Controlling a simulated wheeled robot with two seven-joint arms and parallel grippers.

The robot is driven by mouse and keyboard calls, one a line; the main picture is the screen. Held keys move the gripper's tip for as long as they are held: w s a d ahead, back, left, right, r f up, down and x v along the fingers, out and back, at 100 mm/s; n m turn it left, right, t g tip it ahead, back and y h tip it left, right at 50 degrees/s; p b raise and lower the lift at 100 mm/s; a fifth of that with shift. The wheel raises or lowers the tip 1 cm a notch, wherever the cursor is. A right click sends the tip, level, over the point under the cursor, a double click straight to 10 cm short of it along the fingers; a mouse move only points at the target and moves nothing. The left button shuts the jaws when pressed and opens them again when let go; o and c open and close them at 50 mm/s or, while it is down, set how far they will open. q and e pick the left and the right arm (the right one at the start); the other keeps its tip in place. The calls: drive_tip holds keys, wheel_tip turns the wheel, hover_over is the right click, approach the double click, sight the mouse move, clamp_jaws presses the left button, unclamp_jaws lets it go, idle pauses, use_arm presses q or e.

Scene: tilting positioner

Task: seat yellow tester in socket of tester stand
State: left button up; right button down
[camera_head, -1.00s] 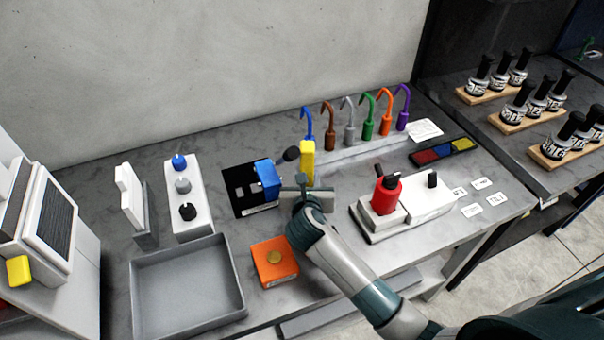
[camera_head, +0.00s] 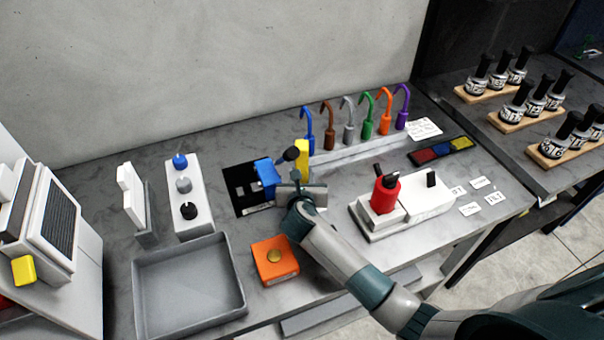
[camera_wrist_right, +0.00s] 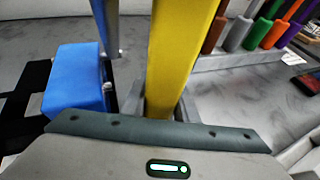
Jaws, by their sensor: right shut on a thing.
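The yellow tester (camera_head: 302,152) is an upright yellow bar held by my right gripper (camera_head: 298,185). In the right wrist view the yellow tester (camera_wrist_right: 182,50) fills the middle, with its lower end between grey walls, which I cannot tell as fingers or socket. My right gripper is shut on it, just right of a blue block (camera_head: 268,178) on a black plate (camera_head: 240,186). The blue block (camera_wrist_right: 75,82) shows close on the left in the wrist view. I cannot tell which fixture is the tester stand; its socket is not clearly visible. My left gripper is not in view.
An orange block (camera_head: 274,262) and an empty grey tray (camera_head: 190,285) are in front. A white knob panel (camera_head: 187,205) is to the left.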

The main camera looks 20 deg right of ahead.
sight(302, 168)
drive_tip(key=shift+f, duration=0.1)
drive_tip(key=c, duration=1.4)
unclamp_jaws()
drive_tip(key=b+v, duration=0.2)
drive_tip(key=v, duration=1)
drive_tip(key=shift+b, duration=0.3)
drive_tip(key=shift+c, duration=0.2)
